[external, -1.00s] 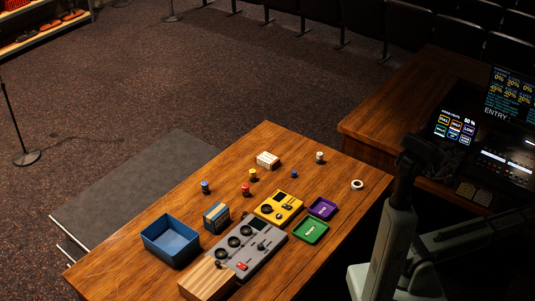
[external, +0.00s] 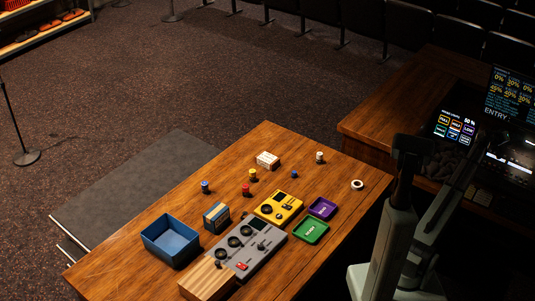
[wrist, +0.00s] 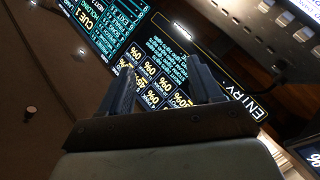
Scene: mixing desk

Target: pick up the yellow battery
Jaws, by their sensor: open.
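The yellow battery (external: 253,175) is a small upright cylinder on the wooden desk, behind the yellow device and just right of a red cylinder. It is not seen in the wrist view. My gripper (wrist: 160,75) is open and empty in the wrist view, its two dark fingers spread in front of a lit screen (wrist: 150,65). In the external view my arm stands at the right, away from the desk's objects, and I cannot make out the fingers there.
Near the battery are a red cylinder (external: 245,190), blue ones (external: 205,187) and a white box (external: 267,160). A yellow device (external: 279,207), grey mixer (external: 247,246), blue bin (external: 170,242), green tray (external: 311,231) and purple tray (external: 322,208) stand closer. The desk's right front is clear.

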